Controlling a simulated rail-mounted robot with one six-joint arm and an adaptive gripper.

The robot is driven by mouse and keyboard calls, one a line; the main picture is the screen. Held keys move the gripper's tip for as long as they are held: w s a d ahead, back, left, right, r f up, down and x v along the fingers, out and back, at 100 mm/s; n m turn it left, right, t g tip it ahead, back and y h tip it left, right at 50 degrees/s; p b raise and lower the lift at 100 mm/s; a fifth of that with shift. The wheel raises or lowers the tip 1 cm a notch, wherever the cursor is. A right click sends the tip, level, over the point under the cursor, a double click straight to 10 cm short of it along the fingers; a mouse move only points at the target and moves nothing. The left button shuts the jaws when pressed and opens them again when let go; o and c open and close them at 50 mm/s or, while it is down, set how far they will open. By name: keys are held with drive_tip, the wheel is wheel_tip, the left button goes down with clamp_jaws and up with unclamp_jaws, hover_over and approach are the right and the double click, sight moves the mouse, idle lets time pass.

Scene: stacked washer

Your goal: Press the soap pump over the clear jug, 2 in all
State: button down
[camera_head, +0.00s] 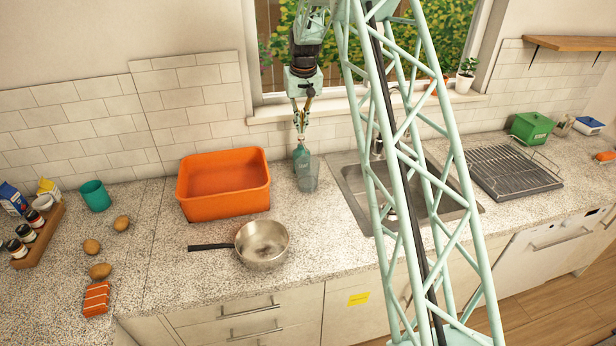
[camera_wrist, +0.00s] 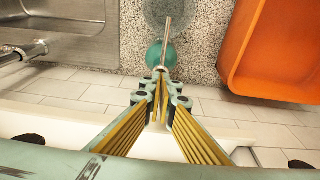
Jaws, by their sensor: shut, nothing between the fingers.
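The soap pump is a teal bottle (camera_head: 301,154) that stands on the counter under the window. In the wrist view its round teal body (camera_wrist: 154,56) and thin metal spout (camera_wrist: 167,42) show, with the spout pointing over the clear jug (camera_wrist: 172,10). The jug (camera_head: 309,180) stands just in front of the bottle, between the orange tub and the sink. My gripper (camera_head: 301,135) points down right above the pump head, its fingers (camera_wrist: 160,72) shut and empty. The fingertips hide the pump head, and I cannot tell if they touch it. No soap is clearly visible in the jug.
The orange tub (camera_head: 224,190) stands to the left of the jug, with a steel pan (camera_head: 262,242) in front. The sink (camera_head: 352,190) is to the right. The tiled wall and window sill (camera_head: 280,112) are close behind my gripper. A dish rack (camera_head: 512,172) stands further right.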

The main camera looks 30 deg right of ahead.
sight(301, 136)
drive_tip(key=shift+f+b, duration=0.65)
drive_tip(key=shift+f, duration=0.85)
idle(0.7)
drive_tip(key=shift+r+p, duration=0.6)
drive_tip(key=shift+r, duration=0.85)
drive_tip(key=shift+f+b, duration=0.8)
drive_tip(key=shift+f, duration=0.8)
drive_tip(key=shift+r, duration=0.15)
drive_tip(key=shift+r+p, duration=0.7)
drive_tip(key=shift+r, duration=0.75)
idle(0.4)
drive_tip(key=shift+r+p, duration=1.4)
drive_tip(key=shift+r, duration=1.6)
